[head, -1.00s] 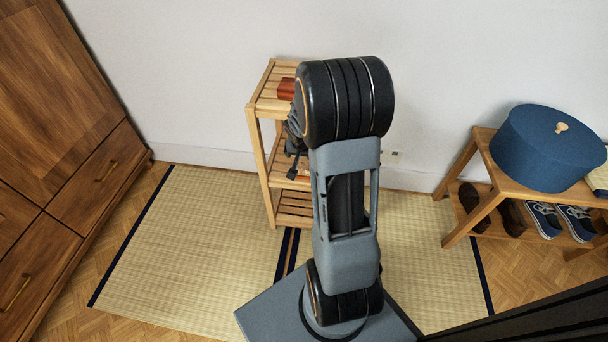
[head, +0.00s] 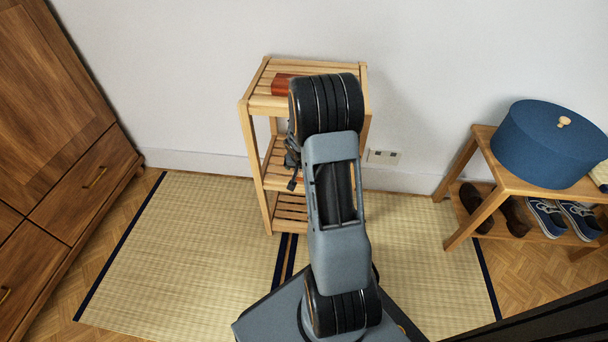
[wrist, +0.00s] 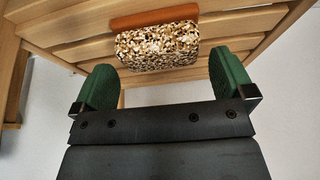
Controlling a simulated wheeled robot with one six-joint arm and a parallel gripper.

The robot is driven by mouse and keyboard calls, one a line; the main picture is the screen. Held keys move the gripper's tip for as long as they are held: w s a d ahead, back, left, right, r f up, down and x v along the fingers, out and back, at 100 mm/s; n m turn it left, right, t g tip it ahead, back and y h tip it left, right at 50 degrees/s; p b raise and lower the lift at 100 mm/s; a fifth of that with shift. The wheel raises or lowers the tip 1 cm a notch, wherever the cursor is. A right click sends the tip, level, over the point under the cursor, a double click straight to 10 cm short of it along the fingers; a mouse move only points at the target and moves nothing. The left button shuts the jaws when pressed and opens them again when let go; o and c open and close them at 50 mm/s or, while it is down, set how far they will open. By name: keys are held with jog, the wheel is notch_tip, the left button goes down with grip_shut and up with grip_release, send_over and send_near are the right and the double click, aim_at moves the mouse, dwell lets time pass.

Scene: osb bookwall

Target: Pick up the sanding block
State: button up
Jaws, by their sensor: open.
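In the wrist view, a block with a speckled, gritty face, which I take for the sanding block (wrist: 158,48), lies against pale wooden slats. An orange-brown bar (wrist: 155,16) runs along its upper edge; I cannot tell whether they are one piece. My gripper (wrist: 164,64) is open, one green finger on each side of the speckled block, with a gap on both sides. In the head view, my arm hides most of the gripper in front of the wooden rack (head: 258,62). A red-orange block (head: 283,84) shows on the rack's top shelf, partly hidden by my arm.
The rack has lower slatted shelves, partly hidden by my arm. A bench (head: 463,215) at right holds a blue round box (head: 548,150), with shoes below. A wooden cabinet (head: 65,130) stands at left.

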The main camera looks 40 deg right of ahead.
jog(key=x, duration=0.3)
jog(key=shift+b, duration=0.35)
jog(key=shift+r, duration=0.1)
jog(key=shift+s, duration=0.1)
jog(key=c, duration=0.6)
jog(key=shift+c, duration=0.2)
jog(key=shift+r+p, duration=0.35)
jog(key=shift+r, duration=0.1)
notch_tip(320, 180, up, 2)
jog(key=shift+r+p, duration=0.15)
jog(key=shift+p, duration=0.6)
jog(key=s+a+r+p, duration=0.2)
jog(key=s+a+r, duration=0.4)
jog(key=a+r, duration=0.3)
jog(key=a, duration=0.3)
jog(key=shift+s+a+r, duration=0.2)
jog(key=shift+a+r, duration=0.1)
jog(key=shift+r, duration=0.1)
